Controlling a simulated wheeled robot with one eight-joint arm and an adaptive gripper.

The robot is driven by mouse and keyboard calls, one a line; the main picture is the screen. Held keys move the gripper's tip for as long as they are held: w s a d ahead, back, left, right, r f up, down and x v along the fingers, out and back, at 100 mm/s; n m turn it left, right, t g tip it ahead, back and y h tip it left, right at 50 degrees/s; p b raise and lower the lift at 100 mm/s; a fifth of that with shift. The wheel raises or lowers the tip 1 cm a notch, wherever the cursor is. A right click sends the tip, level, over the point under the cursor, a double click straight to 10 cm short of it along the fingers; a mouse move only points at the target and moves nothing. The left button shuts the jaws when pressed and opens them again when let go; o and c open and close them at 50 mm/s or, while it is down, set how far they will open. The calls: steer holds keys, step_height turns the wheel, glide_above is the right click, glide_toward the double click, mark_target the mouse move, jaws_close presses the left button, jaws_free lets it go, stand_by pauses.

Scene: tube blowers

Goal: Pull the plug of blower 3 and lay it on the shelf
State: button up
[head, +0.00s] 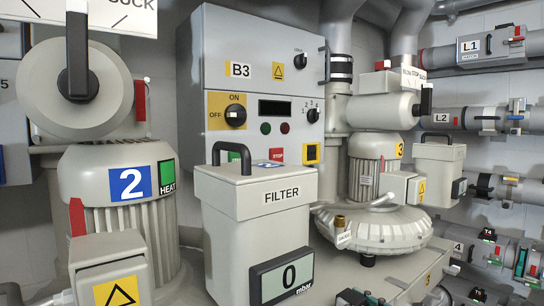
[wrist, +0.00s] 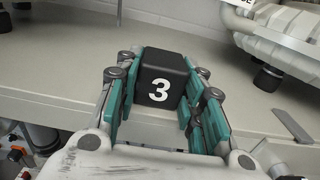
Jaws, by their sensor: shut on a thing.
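In the wrist view, my gripper (wrist: 158,78) is shut on a black block-shaped plug (wrist: 160,88) with a white "3" on its face. Teal finger pads press on its left and right sides. The plug is at the front part of a pale shelf (wrist: 55,60); I cannot tell whether it rests on the surface or is held just above. In the head view, blower 3 (head: 375,235) is a round grey housing with a ribbed motor and a yellow "3" label. I cannot make out my gripper clearly there.
In the wrist view, a pale housing (wrist: 285,35) on dark feet stands at the right back of the shelf. A flat grey strip (wrist: 292,126) lies at right. The shelf left of the plug is clear. In the head view, the filter box (head: 255,215) stands in front.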

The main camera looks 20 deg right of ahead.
steer(key=o, duration=1.4)
steer(key=shift+s, duration=0.1)
steer(key=shift+v, duration=7.9)
steer(key=shift+a, duration=0.15)
steer(key=shift+x, duration=0.8)
